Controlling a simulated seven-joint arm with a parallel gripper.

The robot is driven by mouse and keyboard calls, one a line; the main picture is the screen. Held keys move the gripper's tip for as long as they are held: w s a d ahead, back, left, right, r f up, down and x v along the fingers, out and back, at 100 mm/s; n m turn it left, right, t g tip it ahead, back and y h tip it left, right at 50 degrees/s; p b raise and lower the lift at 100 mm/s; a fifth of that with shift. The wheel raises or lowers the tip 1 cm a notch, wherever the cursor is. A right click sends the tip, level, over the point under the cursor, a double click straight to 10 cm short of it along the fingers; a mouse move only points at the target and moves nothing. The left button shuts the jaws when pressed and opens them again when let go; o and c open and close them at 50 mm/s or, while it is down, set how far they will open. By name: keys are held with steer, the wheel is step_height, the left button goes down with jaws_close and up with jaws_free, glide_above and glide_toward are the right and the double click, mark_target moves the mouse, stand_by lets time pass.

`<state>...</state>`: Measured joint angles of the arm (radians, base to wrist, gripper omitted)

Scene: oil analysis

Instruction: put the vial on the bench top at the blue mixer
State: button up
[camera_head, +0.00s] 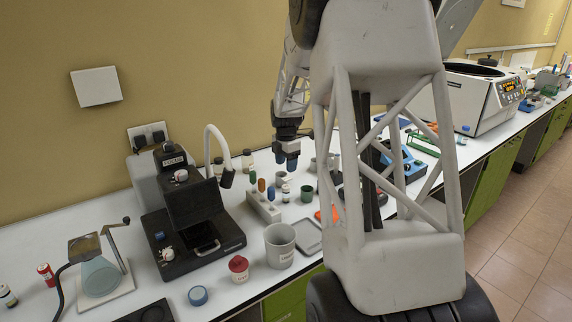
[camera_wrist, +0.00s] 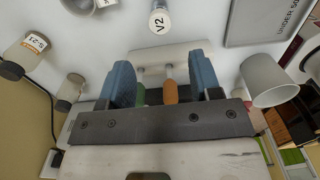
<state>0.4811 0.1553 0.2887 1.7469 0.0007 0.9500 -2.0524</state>
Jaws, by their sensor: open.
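In the wrist view a clear vial labelled V2 (camera_wrist: 158,20) shows at the top, beyond my fingertips. A small pale vial (camera_head: 286,192) stands on the bench beside the rack in the head view; I cannot tell whether it is the same one. The blue mixer (camera_head: 411,166) stands farther right, partly hidden behind my arm. My gripper (camera_head: 287,161) hangs above the bench behind the rack, fingers down. Its two blue fingers (camera_wrist: 163,80) are apart with nothing held between them. Green and orange vials show farther off through the gap.
A white rack (camera_head: 263,208) holds several coloured vials. A large grey beaker (camera_head: 280,247), a green cup (camera_head: 307,194) and a grey tray (camera_head: 309,238) stand near. A black microscope-like instrument (camera_head: 190,220) is at left. A white centrifuge (camera_head: 480,98) stands at back right.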

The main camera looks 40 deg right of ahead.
stand_by(0.3)
steer(key=s+a+r+m, duration=0.3)
steer(key=s+a+r, duration=0.15)
steer(key=a, duration=0.25)
steer(key=s+a+r+m+t, duration=0.1)
steer(key=s+a+r+m, duration=0.15)
steer(key=s+a, duration=0.35)
steer(key=s+a+r+m, duration=0.3)
steer(key=s+a+r, duration=0.1)
steer(key=a, duration=0.4)
steer(key=s+a+m, duration=0.5)
steer(key=s+a, duration=0.2)
steer(key=s, duration=0.5)
steer(key=s+a+f+m+t, duration=0.1)
steer(key=s+a+m, duration=0.3)
steer(key=s, duration=0.9)
steer(key=a, duration=0.3)
steer(key=shift+a+f+m+t, duration=0.15)
steer(key=shift+a+m+t, duration=0.15)
steer(key=shift+m, duration=0.05)
